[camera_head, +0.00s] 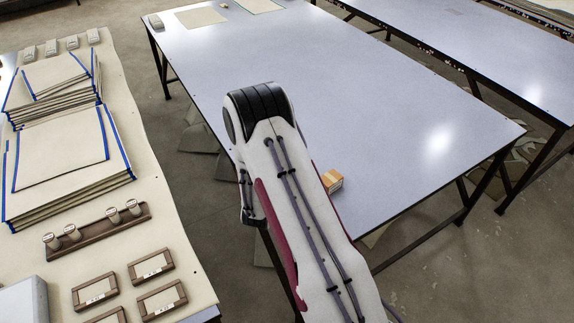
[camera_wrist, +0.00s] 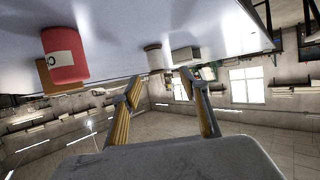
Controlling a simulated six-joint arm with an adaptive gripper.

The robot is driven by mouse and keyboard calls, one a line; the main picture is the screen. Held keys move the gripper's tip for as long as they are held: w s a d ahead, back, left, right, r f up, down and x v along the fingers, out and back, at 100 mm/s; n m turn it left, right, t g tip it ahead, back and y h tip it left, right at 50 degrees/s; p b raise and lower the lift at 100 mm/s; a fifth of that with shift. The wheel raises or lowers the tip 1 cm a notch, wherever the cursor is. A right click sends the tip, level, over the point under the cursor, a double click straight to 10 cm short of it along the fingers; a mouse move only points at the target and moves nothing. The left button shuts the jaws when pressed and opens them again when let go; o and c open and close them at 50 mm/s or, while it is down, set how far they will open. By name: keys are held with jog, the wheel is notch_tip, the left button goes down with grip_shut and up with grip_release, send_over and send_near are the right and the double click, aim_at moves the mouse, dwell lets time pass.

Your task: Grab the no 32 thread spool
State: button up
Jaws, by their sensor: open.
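My gripper (camera_wrist: 160,86) shows in the wrist view with its two yellow-padded fingers apart and nothing between them. A red cylinder like a thread spool (camera_wrist: 64,55), with a white label, is at the upper left of that view, apart from the fingers; its label is only partly legible. A pale spool-like piece (camera_wrist: 154,57) is beyond the fingertips near the middle. Several pale spools stand in a dark wooden rack (camera_head: 98,228) on the left table in the head view. I cannot read a 32 on any of them. My arm hides the gripper in the head view.
A small cardboard box (camera_head: 332,181) sits near the blue-grey table's (camera_head: 400,110) near edge, right beside my arm. Folded cloth stacks (camera_head: 62,150) and labelled wooden frames (camera_head: 152,266) lie on the left table. A grey box (camera_wrist: 186,56) is near the pale piece. Most of the blue-grey tabletop is clear.

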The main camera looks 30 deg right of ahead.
jog(key=shift+x, duration=1)
jog(key=shift+s+x, duration=0.25)
jog(key=shift+x, duration=2.55)
jog(key=c, duration=1.1)
